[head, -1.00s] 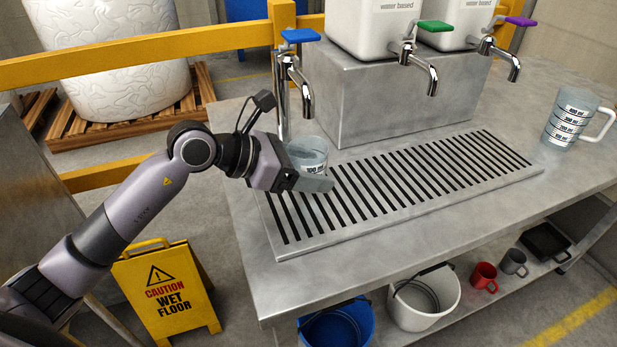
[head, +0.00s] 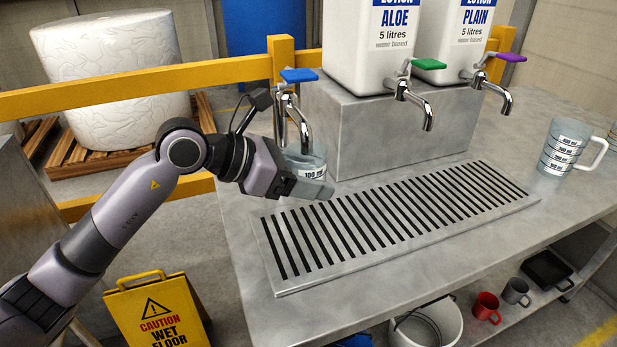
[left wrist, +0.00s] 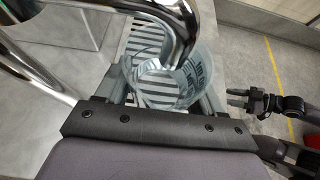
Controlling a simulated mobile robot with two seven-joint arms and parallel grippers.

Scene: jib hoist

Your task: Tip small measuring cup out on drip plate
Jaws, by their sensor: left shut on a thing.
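My left gripper (head: 312,188) is shut on the small measuring cup (head: 310,168), a clear cup marked 100 ml. It holds the cup upright, or nearly so, at the left end of the drip plate (head: 400,248), a steel plate with dark slots. The blue-handled tap's spout (head: 305,130) comes down at the cup's rim. In the left wrist view the cup (left wrist: 190,75) is between the fingers with the spout over it, and slots show through it. I cannot tell whether it holds liquid. My right gripper (left wrist: 238,98) shows small and dark there; its jaw opening is unclear.
Green- and purple-handled taps (head: 428,64) come from white lotion containers (head: 370,50) on a steel block (head: 380,130). A larger measuring jug (head: 566,148) stands at the right. A yellow wet-floor sign (head: 158,312) stands below left. The right of the plate is clear.

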